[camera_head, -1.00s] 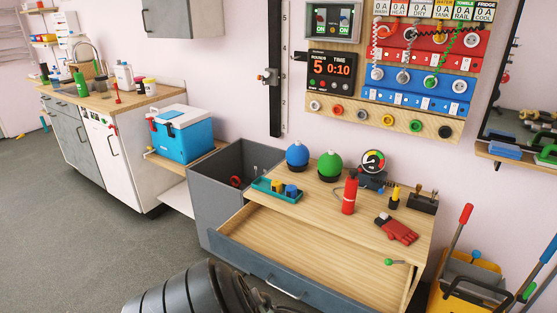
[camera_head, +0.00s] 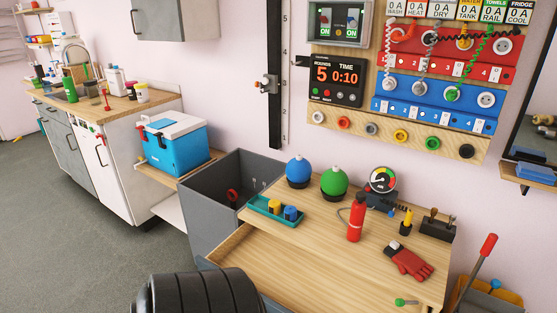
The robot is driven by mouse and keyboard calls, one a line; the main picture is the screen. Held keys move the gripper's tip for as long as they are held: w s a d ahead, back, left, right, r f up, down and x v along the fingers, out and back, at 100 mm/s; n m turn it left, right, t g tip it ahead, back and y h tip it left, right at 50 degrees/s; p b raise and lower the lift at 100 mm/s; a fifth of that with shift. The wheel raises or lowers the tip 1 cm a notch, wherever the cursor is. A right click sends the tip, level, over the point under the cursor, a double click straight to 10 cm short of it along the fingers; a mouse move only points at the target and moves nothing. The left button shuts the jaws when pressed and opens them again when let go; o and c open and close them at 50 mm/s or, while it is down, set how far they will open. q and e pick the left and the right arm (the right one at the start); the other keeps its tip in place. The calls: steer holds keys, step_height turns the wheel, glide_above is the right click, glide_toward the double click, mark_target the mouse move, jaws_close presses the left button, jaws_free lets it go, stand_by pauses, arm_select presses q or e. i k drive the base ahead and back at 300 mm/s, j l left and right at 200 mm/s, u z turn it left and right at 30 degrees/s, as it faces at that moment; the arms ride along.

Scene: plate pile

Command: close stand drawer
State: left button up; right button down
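The wooden stand (camera_head: 320,224) is at the lower middle right. Its drawer (camera_head: 235,245) is pulled out at the front, with a wooden bottom and a grey edge. Most of the drawer front and its handle are out of the picture or hidden behind a black ribbed part of my own arm (camera_head: 197,294). Neither gripper's fingers show, so I cannot see any contact with the drawer.
On the stand top are a teal tray (camera_head: 262,216), blue and green spheres (camera_head: 333,181), a red extinguisher (camera_head: 356,220), a gauge (camera_head: 383,180) and a red glove (camera_head: 411,263). A grey open bin (camera_head: 200,215) stands left, beside a blue cooler (camera_head: 173,146). A yellow bucket (camera_head: 507,297) stands right.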

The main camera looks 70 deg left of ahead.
mark_target(289, 278)
steer(key=j, duration=0.85)
steer(key=i+j, duration=0.15)
steer(key=j, duration=0.7)
steer(key=k+j+u, duration=0.05)
